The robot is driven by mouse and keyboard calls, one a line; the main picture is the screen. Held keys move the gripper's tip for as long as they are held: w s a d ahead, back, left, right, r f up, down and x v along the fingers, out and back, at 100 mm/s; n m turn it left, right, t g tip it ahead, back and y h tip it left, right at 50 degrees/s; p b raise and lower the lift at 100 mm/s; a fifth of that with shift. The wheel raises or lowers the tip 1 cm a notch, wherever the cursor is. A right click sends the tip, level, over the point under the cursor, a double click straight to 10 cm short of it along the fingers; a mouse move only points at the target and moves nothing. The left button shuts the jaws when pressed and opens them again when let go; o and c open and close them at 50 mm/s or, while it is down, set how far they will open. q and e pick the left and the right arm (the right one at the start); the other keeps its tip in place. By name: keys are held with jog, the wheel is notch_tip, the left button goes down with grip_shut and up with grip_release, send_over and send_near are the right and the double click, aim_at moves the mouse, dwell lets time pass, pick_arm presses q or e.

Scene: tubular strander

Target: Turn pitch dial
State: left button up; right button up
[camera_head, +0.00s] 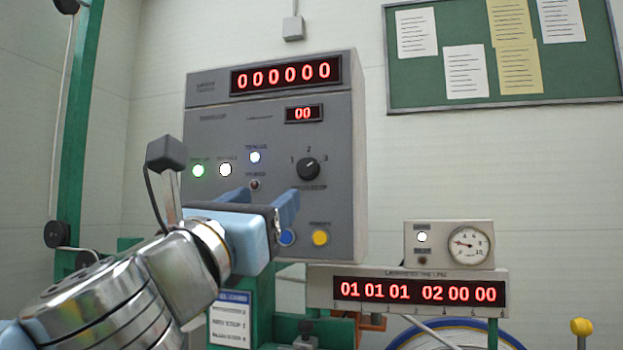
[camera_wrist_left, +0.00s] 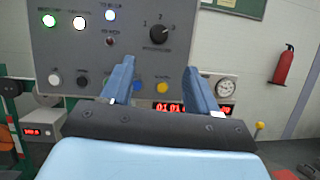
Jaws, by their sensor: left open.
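The dial (camera_head: 308,168) is a round black knob on the grey control panel (camera_head: 342,130), with 1, 2 and 3 marked around it. Its pointer looks turned to the upper right, toward 3. The label under it is too small to read surely. My left gripper (camera_head: 262,202) is open and empty in front of the panel, below and left of the dial in the head view. In the left wrist view the dial (camera_wrist_left: 158,33) shows whole, above the gap between the two blue fingers (camera_wrist_left: 160,75), apart from both. My right gripper is not in view.
A red-digit counter box (camera_head: 418,290) and gauge (camera_head: 468,245) stand lower right. A green post (camera_head: 75,130) rises at left.

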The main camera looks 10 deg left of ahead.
aim_at(305, 169)
pick_arm(q)
jog(key=p+x, duration=0.3)
jog(key=x, duration=1.1)
jog(key=shift+r, duration=0.1)
jog(key=shift+s, duration=0.1)
jog(key=c, duration=1)
jog(key=shift+c, duration=0.2)
